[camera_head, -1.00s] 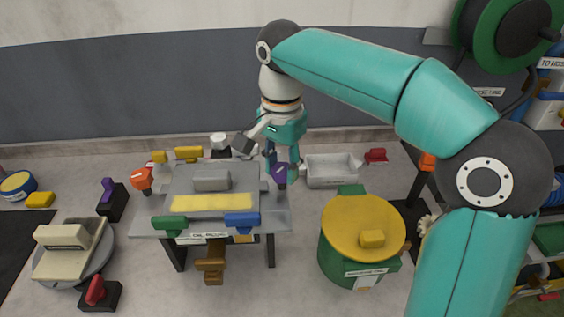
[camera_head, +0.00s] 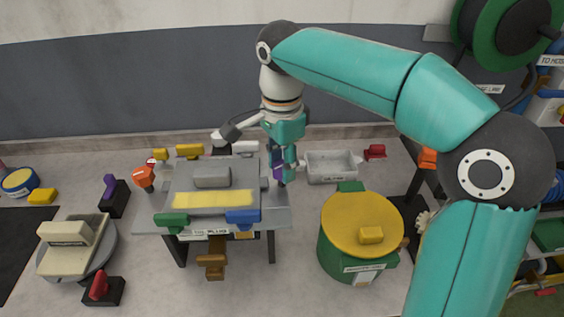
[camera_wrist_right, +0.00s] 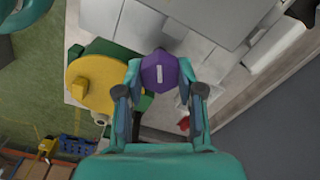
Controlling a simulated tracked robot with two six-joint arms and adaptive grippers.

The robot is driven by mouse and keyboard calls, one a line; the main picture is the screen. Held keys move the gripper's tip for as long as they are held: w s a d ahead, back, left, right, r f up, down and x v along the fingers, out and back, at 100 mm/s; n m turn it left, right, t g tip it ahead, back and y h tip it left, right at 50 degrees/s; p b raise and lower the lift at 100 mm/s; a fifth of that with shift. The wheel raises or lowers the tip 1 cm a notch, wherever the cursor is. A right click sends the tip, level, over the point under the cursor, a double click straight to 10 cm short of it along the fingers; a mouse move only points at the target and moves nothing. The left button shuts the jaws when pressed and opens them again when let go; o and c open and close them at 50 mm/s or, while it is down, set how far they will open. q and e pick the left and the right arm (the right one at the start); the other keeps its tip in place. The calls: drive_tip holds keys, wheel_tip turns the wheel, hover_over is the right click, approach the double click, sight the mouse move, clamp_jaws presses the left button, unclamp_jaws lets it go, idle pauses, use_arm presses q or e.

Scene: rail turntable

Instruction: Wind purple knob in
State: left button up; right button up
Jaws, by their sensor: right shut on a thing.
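The purple knob (camera_head: 278,169) is at the right edge of the grey worktable (camera_head: 275,219). In the right wrist view the purple knob (camera_wrist_right: 159,72) is faceted, with a pale bar across its face. My right gripper (camera_head: 283,172) reaches down over it; in the right wrist view its two fingers (camera_wrist_right: 160,84) sit on either side of the knob, shut on it. In the head view the fingers partly cover the knob. Its shaft is hidden. My left gripper is in neither view.
The table carries a grey block with a yellow strip (camera_head: 212,199), a blue handle (camera_head: 242,216), a green handle (camera_head: 171,220) and an orange knob (camera_head: 144,178). A grey tray (camera_head: 331,181) and a green drum with a yellow lid (camera_head: 362,219) stand to the right.

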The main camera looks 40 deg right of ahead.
sight(281, 165)
drive_tip(key=shift+w+r, duration=0.1)
drive_tip(key=o, duration=1.2)
drive_tip(key=shift+c, duration=0.2)
wheel_tip(281, 165, up, 12)
drive_tip(key=shift+d+f, duration=0.1)
drive_tip(key=shift+f, duration=0.1)
